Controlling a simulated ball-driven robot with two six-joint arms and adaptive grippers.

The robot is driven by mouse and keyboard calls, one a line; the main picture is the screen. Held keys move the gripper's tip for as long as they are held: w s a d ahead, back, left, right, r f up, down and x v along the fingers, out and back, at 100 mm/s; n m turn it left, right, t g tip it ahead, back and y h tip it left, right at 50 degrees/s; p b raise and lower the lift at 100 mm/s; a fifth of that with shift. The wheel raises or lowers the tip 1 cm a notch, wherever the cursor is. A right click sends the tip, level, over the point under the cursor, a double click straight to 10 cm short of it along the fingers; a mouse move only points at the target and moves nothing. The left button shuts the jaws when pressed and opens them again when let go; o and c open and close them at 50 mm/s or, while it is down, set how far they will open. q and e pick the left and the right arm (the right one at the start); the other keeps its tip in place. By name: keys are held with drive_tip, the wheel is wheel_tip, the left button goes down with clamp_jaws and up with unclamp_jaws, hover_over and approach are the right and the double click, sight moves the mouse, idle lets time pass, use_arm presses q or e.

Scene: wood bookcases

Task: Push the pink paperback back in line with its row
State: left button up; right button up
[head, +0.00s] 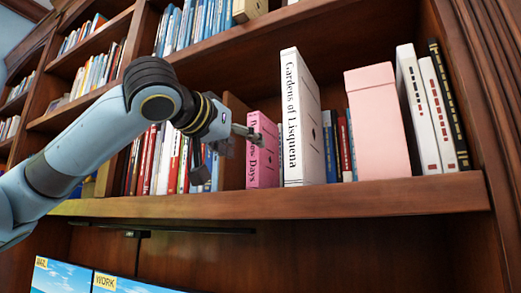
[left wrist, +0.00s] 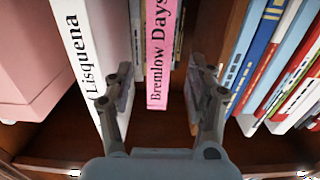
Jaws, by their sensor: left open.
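The pink paperback (head: 263,150), its spine lettered "Bremlow Days" in the left wrist view (left wrist: 158,50), stands upright on the shelf. The tall white book "Gardens of Lisquena" (head: 305,118) stands just to its right in the head view. My left gripper (head: 243,140) is in front of the pink book's spine at its left side. In the left wrist view the fingers (left wrist: 160,78) are open and spread wide, with the pink spine showing between them and nothing gripped. Whether a finger touches a book I cannot tell. My right gripper is not in view.
A pale pink box-like volume (head: 378,122) and several white and black books stand farther right. A brown upright board (head: 235,140) and a row of coloured books (left wrist: 275,60) are on the pink book's other side. The shelf's front edge (head: 300,200) is clear.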

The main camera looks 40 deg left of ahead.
sight(264, 149)
use_arm(q)
drive_tip(key=shift+s+r, duration=0.25)
drive_tip(key=shift+r, duration=0.15)
drive_tip(key=shift+r+p+x, duration=0.15)
drive_tip(key=shift+p+x, duration=1.1)
drive_tip(key=shift+x, duration=0.45)
drive_tip(key=shift+r+p+x, duration=0.15)
drive_tip(key=shift+p+x, duration=1.15)
drive_tip(key=shift+x, duration=0.4)
drive_tip(key=shift+r+p+x, duration=0.15)
drive_tip(key=shift+p+x, duration=1.1)
drive_tip(key=shift+x, duration=0.5)
drive_tip(key=shift+d, duration=0.1)
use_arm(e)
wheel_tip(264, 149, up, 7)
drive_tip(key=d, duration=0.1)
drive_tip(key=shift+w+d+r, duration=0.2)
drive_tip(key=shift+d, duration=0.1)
